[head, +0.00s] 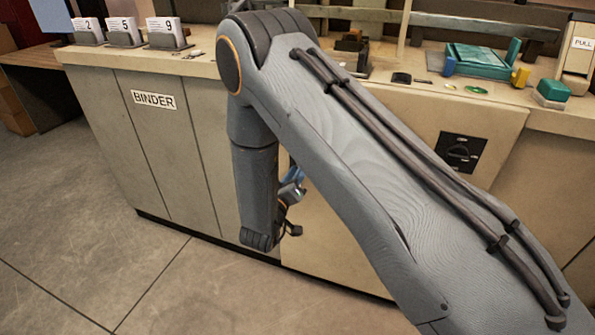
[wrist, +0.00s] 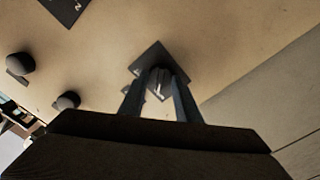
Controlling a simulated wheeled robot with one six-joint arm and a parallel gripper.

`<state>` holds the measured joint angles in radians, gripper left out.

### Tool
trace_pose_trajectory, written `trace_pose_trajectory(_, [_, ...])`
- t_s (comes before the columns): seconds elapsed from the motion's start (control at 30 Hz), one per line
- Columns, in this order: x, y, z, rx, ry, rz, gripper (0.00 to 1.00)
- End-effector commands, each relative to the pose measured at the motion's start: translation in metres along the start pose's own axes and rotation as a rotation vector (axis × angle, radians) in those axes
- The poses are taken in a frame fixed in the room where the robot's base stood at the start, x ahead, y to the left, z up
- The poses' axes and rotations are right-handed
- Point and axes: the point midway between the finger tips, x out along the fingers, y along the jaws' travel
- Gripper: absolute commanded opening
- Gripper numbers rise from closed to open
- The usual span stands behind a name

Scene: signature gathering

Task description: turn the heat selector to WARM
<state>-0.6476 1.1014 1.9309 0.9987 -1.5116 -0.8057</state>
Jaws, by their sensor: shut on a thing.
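In the wrist view, a dark selector knob (wrist: 160,77) with a pale pointer mark sits on a black diamond-turned plate (wrist: 148,59) on the beige cabinet front. My gripper (wrist: 159,92) is shut on this knob, one finger on each side. The plate's lettering is mostly hidden and too small to read, so I cannot tell which setting the pointer is at. In the head view my arm hides this knob and my fingertips.
A second black plate (wrist: 66,9) and two round dark knobs (wrist: 20,64) (wrist: 68,100) show in the wrist view. In the head view, a black dial plate (head: 461,151) is right of my arm. A BINDER label (head: 154,99) marks the cabinet. Floor at left is clear.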

Motion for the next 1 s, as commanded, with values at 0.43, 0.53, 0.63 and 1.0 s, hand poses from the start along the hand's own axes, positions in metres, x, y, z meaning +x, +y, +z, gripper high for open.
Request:
trace_pose_trajectory(0.43, [0.0, 0.0, 0.0, 0.0, 0.0, 0.0, 0.48])
trace_pose_trajectory(0.53, [0.0, 0.0, 0.0, 0.0, 0.0, 0.0, 0.48])
trace_pose_trajectory(0.63, [-0.001, 0.0, 0.0, 0.0, 0.0, -0.001, 0.48])
trace_pose_trajectory(1.0, [-0.048, -0.001, -0.001, -0.001, 0.002, -0.003, 0.48])
